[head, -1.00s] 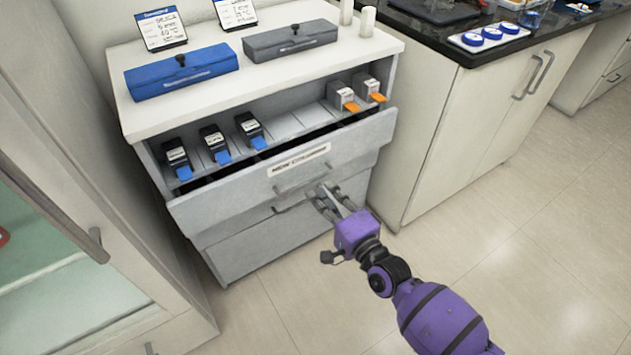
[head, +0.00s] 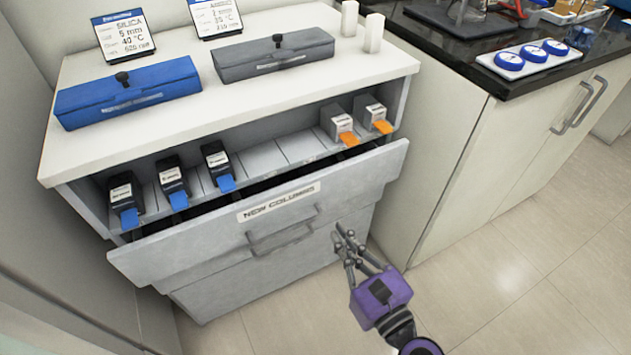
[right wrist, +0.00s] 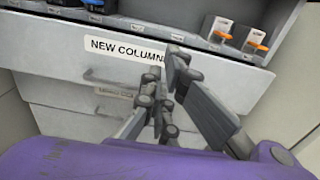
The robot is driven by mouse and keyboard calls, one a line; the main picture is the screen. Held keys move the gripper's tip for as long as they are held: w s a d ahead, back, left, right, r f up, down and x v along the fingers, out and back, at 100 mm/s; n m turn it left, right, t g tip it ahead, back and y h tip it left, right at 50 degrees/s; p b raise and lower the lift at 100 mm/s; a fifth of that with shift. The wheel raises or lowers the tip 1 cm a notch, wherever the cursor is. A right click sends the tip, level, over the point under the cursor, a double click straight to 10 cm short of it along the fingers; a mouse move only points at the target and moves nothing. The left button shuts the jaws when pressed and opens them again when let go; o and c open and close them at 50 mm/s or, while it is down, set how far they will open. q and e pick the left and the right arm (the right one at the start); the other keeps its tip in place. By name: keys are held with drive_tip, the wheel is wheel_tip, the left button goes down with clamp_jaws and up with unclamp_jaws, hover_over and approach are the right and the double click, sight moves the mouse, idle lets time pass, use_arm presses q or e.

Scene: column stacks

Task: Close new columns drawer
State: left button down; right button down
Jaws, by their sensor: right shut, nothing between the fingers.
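The new columns drawer (head: 265,220) is a grey front with a "NEW COLUMNS" label (head: 279,202) and a bar handle (head: 281,238). It stands partly pulled out, with a dark gap behind its top edge. The label also shows in the right wrist view (right wrist: 125,50). My right gripper (head: 342,232) is shut and empty, in front of the drawer's right part, to the right of the handle. In the right wrist view its fingers (right wrist: 164,90) overlap the label's right end. I cannot tell whether they touch the front. My left gripper is not in view.
A blue box (head: 128,92) and a grey box (head: 273,57) stand on top. A black-topped counter (head: 470,50) is at the right. Floor is clear in front.

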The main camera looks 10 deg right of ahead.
drive_tip(key=p, duration=0.2)
approach(302, 184)
drive_tip(key=x, duration=0.6)
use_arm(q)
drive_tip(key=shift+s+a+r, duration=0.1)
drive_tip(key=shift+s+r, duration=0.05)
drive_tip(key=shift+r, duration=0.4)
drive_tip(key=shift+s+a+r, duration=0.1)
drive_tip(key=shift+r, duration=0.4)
use_arm(e)
drive_tip(key=shift+w+a, duration=0.15)
drive_tip(key=shift+w, duration=0.25)
